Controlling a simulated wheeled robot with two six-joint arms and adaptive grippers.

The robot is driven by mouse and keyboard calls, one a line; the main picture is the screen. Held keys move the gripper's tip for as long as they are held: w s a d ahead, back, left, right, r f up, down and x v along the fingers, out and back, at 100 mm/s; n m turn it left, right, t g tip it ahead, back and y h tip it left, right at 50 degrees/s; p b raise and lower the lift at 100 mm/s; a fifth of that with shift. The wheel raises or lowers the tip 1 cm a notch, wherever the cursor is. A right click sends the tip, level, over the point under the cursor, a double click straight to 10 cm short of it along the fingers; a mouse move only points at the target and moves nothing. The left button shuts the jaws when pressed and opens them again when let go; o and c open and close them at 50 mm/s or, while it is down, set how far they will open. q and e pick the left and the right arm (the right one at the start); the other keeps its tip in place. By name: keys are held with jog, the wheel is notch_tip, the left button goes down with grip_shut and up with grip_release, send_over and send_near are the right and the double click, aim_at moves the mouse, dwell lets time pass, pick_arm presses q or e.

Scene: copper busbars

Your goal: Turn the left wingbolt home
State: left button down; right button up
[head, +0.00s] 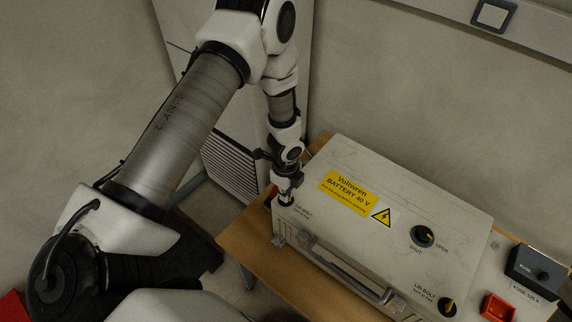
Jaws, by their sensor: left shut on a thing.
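A pale grey battery box (357,222) with a yellow "Voltwren BATTERY 40 V" label lies on the wooden table. My left gripper (285,192) points down at the box's near left corner, at the spot marked as a lid bolt. It is shut on the left wingbolt, which is mostly hidden by the fingers. A second wingbolt (447,306), black with a yellow mark, sits at the lid's lower right corner. My right gripper is not in view.
A carrying handle (355,275) runs along the front. A louvred cabinet (235,165) stands behind my left arm.

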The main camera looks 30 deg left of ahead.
pick_arm(q)
jog(key=shift+m, duration=0.3)
jog(key=c, duration=1.3)
grip_release()
notch_tip(320, 180, up, 12)
